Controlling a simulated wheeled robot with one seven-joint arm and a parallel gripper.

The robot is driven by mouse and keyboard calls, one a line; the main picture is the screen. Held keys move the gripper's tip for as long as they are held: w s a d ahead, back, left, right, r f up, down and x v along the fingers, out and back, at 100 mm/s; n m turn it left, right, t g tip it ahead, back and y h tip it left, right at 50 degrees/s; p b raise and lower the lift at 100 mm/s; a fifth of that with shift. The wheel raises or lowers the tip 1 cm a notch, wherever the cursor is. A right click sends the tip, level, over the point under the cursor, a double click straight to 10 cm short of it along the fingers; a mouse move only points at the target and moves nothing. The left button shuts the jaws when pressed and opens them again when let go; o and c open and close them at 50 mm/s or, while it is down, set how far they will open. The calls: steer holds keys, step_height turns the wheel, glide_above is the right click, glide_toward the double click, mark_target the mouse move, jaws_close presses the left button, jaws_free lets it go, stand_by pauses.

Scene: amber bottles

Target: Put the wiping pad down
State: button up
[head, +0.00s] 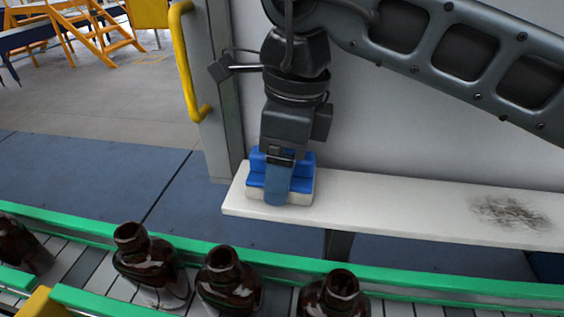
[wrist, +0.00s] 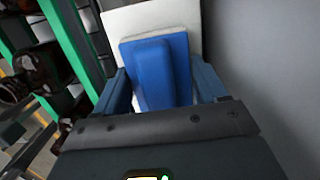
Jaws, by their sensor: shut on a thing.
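The wiping pad (head: 303,168) is blue on top with a pale layer beneath. It is at the left end of the white shelf (head: 400,198), and its underside appears to touch the shelf. My gripper (head: 279,182) points down over the pad, with its fingers around the raised blue grip. In the wrist view the pad (wrist: 156,70) lies between the two blue fingers of my gripper (wrist: 160,88). The near finger hides part of the pad in the head view.
A dark smudge (head: 509,212) marks the right part of the shelf. Several amber bottles (head: 229,283) stand on a conveyor with green rails (head: 400,272) in front. A yellow handle (head: 184,62) is left of my arm. The shelf between pad and smudge is clear.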

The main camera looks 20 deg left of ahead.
steer(key=o, duration=0.9)
steer(key=shift+f, duration=0.1)
steer(key=shift+o, duration=0.2)
steer(key=shift+p, duration=0.5)
steer(key=r, duration=0.2)
steer(key=d+r+b, duration=0.1)
steer(key=r, duration=0.2)
steer(key=r+b, duration=0.1)
steer(key=r, duration=0.1)
steer(key=shift+w+d+r, duration=0.15)
steer(key=shift+d+r, duration=0.05)
steer(key=shift+r, duration=0.1)
